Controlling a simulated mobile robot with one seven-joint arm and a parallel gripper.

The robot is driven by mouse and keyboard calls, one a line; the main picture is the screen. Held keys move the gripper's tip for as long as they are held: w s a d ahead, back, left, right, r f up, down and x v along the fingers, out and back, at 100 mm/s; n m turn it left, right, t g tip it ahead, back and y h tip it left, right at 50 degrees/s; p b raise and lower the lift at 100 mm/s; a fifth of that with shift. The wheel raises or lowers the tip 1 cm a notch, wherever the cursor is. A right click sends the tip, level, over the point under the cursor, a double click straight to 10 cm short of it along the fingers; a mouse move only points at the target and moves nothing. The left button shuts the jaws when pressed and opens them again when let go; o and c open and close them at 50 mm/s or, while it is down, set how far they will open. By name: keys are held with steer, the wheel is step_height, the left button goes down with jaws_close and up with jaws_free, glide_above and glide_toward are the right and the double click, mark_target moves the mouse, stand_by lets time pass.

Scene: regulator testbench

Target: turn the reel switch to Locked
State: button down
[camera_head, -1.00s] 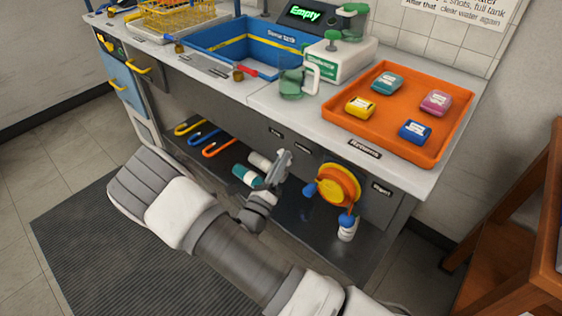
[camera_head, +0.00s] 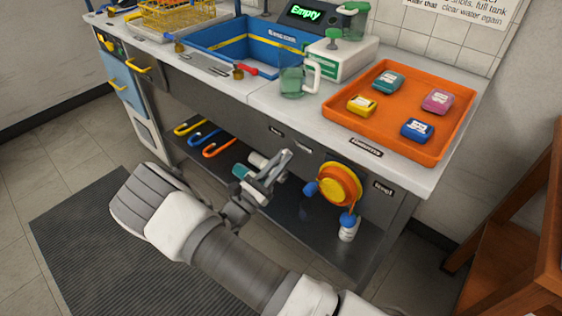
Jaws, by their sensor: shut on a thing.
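My gripper (camera_head: 284,157) is at the front panel of the bench, just below two small dark labels (camera_head: 276,132) whose words are too small to read. It is shut on the reel switch, which its fingers and my wrist hide, so the switch's position cannot be read. The round yellow and orange reel (camera_head: 341,185) is mounted on the panel to the right of my gripper, with blue parts at its left side and below it.
A lower shelf (camera_head: 300,215) holds bottles and coloured hooked tubes. A wooden stand (camera_head: 515,235) is at the right.

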steer(key=shift+a+m+g+h+b, duration=0.1)
steer(key=shift+m+g+h, duration=0.25)
steer(key=shift+m+g, duration=1)
steer(key=shift+d+m+g+h+b, duration=0.1)
steer(key=shift+m+g+h, duration=0.25)
steer(key=shift+m, duration=1.95)
steer(key=shift+a+m+g+h+b, duration=0.1)
steer(key=shift+m+g+h, duration=0.5)
steer(key=shift+m, duration=1.25)
steer(key=shift+m+y, duration=0.3)
steer(key=shift+m, duration=0.1)
steer(key=c, duration=0.9)
jaws_free()
steer(key=shift+o, duration=0.2)
steer(key=p+v, duration=0.2)
steer(key=v, duration=1.5)
steer(key=shift+a, duration=0.3)
steer(key=shift+w+r, duration=0.1)
steer(key=shift+w, duration=0.05)
